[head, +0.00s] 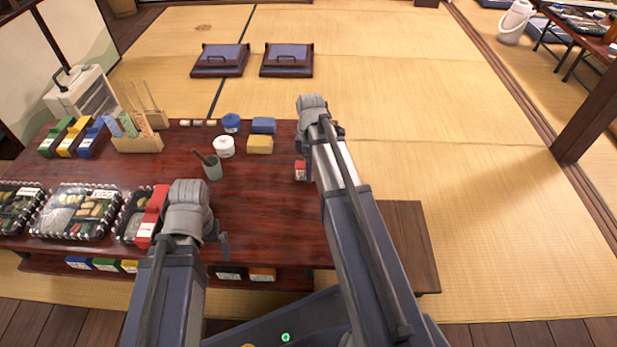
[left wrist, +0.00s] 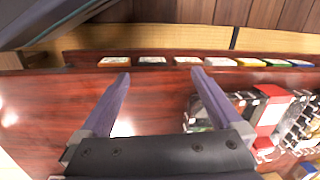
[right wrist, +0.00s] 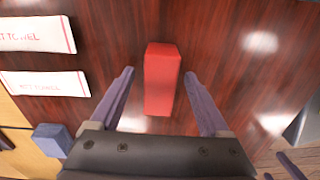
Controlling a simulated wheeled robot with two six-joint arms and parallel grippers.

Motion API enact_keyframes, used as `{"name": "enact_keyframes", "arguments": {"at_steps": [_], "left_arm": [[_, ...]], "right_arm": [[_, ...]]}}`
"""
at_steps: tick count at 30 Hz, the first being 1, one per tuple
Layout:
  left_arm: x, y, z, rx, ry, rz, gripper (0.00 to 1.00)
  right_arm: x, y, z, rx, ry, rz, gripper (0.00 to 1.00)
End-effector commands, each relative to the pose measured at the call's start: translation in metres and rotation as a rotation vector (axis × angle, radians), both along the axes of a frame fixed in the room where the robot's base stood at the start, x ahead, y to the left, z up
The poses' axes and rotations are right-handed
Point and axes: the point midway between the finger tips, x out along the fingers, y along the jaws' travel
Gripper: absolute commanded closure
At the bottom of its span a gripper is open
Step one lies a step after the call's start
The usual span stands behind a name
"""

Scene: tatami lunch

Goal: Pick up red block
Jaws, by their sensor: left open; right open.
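A red block (right wrist: 162,78) stands out on the dark red table in the right wrist view. My right gripper (right wrist: 159,76) is open, with one finger on each side of the block in the picture; I see no contact, and the height gap is unclear. In the head view my right arm covers much of that area; a small red and white piece (head: 300,171) shows beside it. My left gripper (left wrist: 158,76) is open and empty over bare table; in the head view its dark tip (head: 222,244) shows low beside the wrist.
Two white towel packets (right wrist: 40,84) lie left of the block, with a blue block (right wrist: 52,139) nearby. Lunch boxes (head: 78,211) and a red box (head: 151,214) are near my left wrist. A green cup (head: 212,167) stands mid-table. Bare table lies right of the cup.

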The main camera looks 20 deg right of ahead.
Motion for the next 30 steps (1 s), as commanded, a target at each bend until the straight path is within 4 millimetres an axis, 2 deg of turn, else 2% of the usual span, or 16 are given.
{"name": "enact_keyframes", "arguments": {"at_steps": [1, 2, 10, 11, 30], "left_arm": [[0.0001, -0.0001, -0.0104, 0.0, -0.001, 0.0, 0.0], [0.0002, -0.0001, -0.0117, 0.0, -0.001, 0.0, 0.0], [0.0002, 0.0, -0.0104, 0.0, -0.001, 0.0, 0.0], [0.0002, 0.0, -0.0104, 0.0, -0.001, 0.0, 0.0], [0.0001, -0.0001, -0.0105, 0.0, -0.001, 0.0, 0.0]], "right_arm": [[-0.0001, -0.0002, -0.0104, 0.0, 0.0, 0.0, 0.2], [-0.0001, -0.0002, -0.0117, 0.0, 0.0, 0.0, 0.2], [-0.0001, -0.0004, -0.0104, 0.0, 0.0, -0.001, 0.2], [-0.0001, -0.0004, -0.0104, 0.0, 0.0, -0.001, 0.22], [-0.0002, -0.0003, -0.0104, 0.0, 0.0, -0.001, 0.94]]}}
